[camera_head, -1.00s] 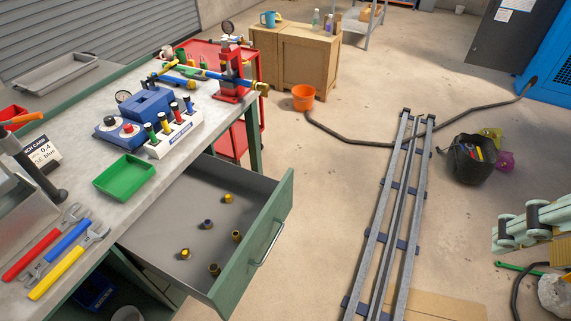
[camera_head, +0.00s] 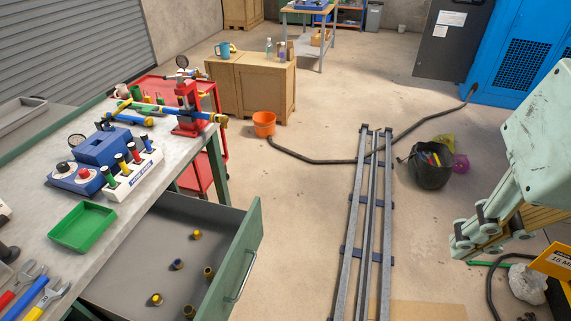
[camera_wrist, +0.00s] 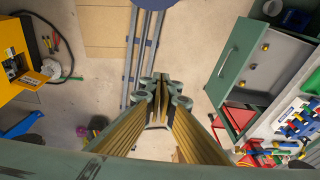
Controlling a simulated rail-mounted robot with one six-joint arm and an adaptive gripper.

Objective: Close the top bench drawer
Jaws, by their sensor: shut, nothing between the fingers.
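The top bench drawer (camera_head: 150,250) is pulled far out from under the workbench, with its inside showing. Its green front (camera_head: 225,272) has a metal bar handle (camera_head: 241,275). Several small brass and dark fittings lie on the drawer floor. In the wrist view the drawer front (camera_wrist: 236,55) is to the right of my gripper, with its handle (camera_wrist: 226,62) facing left. My gripper (camera_wrist: 158,84) is shut and empty, pointing over the open floor and apart from the drawer. In the head view my gripper (camera_head: 476,236) is at the right, well away from the drawer.
The grey benchtop (camera_head: 130,205) carries a green tray (camera_head: 82,227), wrenches and a blue device. Floor rails (camera_head: 365,220) run between drawer and gripper. An orange bucket (camera_head: 264,124), black bin (camera_head: 430,167) and hose stand beyond. Floor beside the drawer front is clear.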

